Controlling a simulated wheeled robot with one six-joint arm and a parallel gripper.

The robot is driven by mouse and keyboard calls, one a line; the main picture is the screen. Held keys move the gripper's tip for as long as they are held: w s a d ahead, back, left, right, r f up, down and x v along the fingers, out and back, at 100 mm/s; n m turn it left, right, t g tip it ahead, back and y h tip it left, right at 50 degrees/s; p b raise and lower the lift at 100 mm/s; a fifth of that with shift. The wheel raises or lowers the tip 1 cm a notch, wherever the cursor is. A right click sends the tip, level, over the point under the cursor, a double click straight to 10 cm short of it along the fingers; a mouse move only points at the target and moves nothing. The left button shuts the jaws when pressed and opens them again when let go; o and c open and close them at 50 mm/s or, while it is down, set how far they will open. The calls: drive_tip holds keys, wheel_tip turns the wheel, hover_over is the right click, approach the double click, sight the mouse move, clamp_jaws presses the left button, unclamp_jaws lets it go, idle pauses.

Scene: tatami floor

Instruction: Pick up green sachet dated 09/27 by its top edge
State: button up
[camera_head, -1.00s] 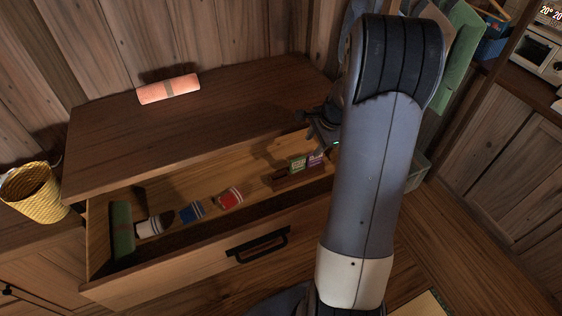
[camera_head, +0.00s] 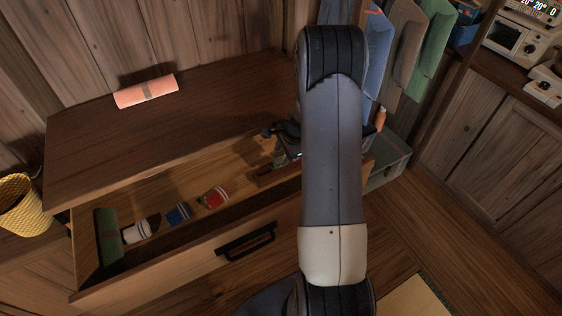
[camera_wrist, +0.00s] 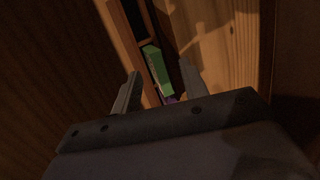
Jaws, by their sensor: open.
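In the wrist view a green sachet (camera_wrist: 157,68) stands in a narrow wooden holder (camera_wrist: 146,45), with a purple sachet (camera_wrist: 170,99) beside it. The date on the green sachet is too small and dark to read. My gripper (camera_wrist: 160,69) is open, one finger on each side of the green sachet's strip, and I see no contact. In the head view my gripper (camera_head: 286,141) is over the right part of the open drawer (camera_head: 165,262), and my arm and gripper mostly hide the sachets.
The drawer also holds rolled socks, white (camera_head: 136,232), blue (camera_head: 179,213) and red (camera_head: 215,197), and a green roll (camera_head: 108,236). An orange roll (camera_head: 146,91) lies on the cabinet top (camera_head: 150,135). A yellow basket (camera_head: 24,206) stands left. Cloths (camera_head: 402,45) hang at the right.

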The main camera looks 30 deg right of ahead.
drive_tip(key=shift+c, duration=0.2)
clamp_jaws()
idle(0.3)
